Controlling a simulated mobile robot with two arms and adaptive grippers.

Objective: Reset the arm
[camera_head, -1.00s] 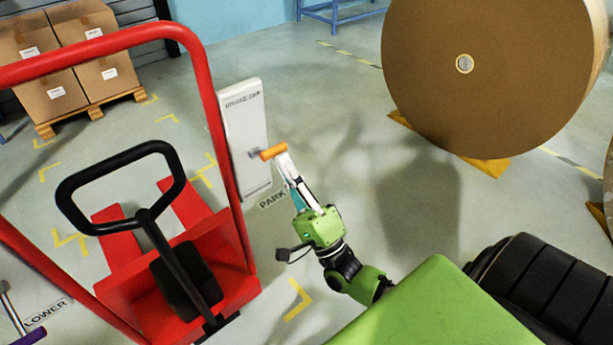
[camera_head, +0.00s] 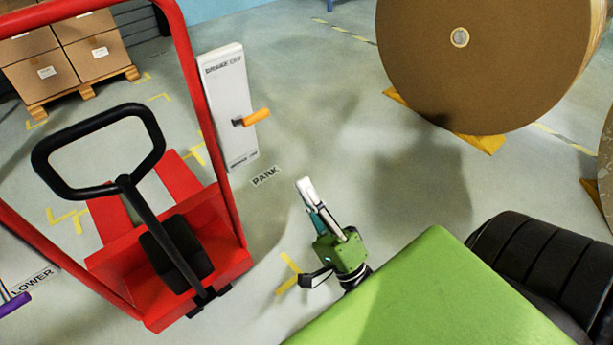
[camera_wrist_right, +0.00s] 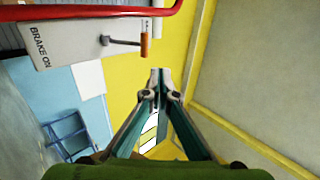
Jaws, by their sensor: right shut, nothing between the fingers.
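My right gripper (camera_head: 306,185) is shut and empty in the head view. It stands over the floor, below and right of the brake lever, apart from it. In the right wrist view its fingertips (camera_wrist_right: 160,75) meet with nothing between them. The orange-handled brake lever (camera_head: 257,117) sticks out to the right from a white panel (camera_head: 228,85) on the red frame. The lever also shows in the right wrist view (camera_wrist_right: 145,45), beside the words BRAKE ON. My left gripper is not in view.
A red pallet truck (camera_head: 200,260) with a black handle (camera_head: 100,190) stands at left. Large kraft rolls (camera_head: 480,90) rest on yellow wedges at right. Boxes on a pallet (camera_head: 75,75) stand at the back left. A purple handle (camera_head: 14,305) is at lower left. Floor near the PARK label is open.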

